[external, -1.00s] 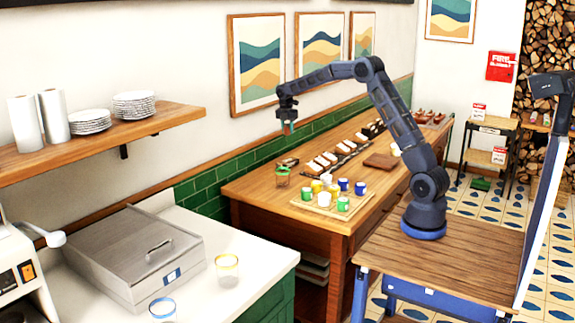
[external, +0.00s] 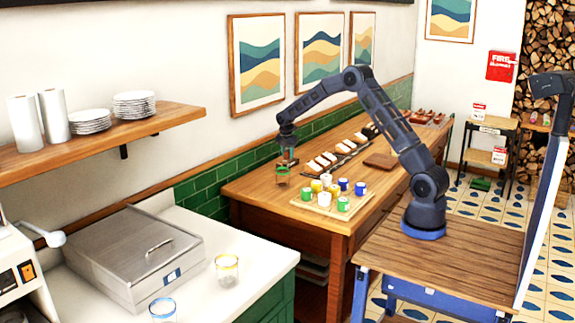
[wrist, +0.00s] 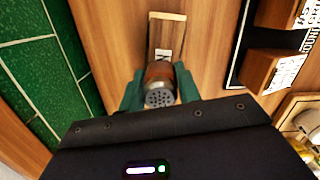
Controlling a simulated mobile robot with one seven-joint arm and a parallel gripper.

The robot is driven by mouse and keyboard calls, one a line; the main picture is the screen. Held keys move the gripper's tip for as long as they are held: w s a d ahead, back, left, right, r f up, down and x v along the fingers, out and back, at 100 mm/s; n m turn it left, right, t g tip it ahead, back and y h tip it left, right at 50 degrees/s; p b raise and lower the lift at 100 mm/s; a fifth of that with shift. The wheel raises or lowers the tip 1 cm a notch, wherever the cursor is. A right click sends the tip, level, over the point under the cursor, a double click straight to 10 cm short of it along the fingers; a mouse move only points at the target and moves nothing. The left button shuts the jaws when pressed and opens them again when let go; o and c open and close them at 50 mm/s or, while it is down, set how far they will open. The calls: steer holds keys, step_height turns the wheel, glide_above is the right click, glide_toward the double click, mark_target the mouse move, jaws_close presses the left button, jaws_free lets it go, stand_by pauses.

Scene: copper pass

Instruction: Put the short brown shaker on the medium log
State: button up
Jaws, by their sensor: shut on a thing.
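The short brown shaker (wrist: 159,73) has a grey perforated metal top and a brown body. My gripper (wrist: 160,88) is shut on it, with one green finger on each side, and its top faces the wrist camera. In the external view my gripper (external: 288,157) is low over the far left part of the wooden counter, and the shaker is too small to make out clearly.
The wooden counter (external: 262,192) has a tray (external: 318,209) of several colourful cups right of my gripper. Dark blocks with labels (wrist: 272,70) are at right in the wrist view. Green wall tiles (wrist: 40,70) are close on the left.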

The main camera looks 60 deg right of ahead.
mark_target(287, 150)
steer(key=shift+f, duration=0.25)
steer(key=o, duration=1)
steer(key=shift+r, duration=0.1)
steer(key=r, duration=0.4)
steer(key=a+r, duration=0.1)
steer(key=r, duration=0.7)
steer(key=shift+s+a, duration=0.2)
steer(key=shift+a, duration=0.05)
steer(key=s+a+r+m+t, duration=0.1)
steer(key=s+a+r+m, duration=0.4)
steer(key=s+r, duration=0.6)
steer(key=s+a+r+m+t, duration=0.1)
steer(key=s+a+r+m, duration=0.55)
steer(key=s, duration=0.85)
steer(key=shift+s+a+f+m+t+y, duration=0.25)
steer(key=shift+s+a+f+m+t, duration=0.75)
steer(key=shift+s, duration=4.15)
steer(key=shift+s+a+r+m+g+y, duration=0.15)
steer(key=shift+s+a+m, duration=0.3)
steer(key=shift+s+m, duration=3.05)
steer(key=shift+s+a+f+n+t+y, duration=0.3)
steer(key=shift+s+a+f, duration=0.3)
steer(key=shift+s, duration=6.15)
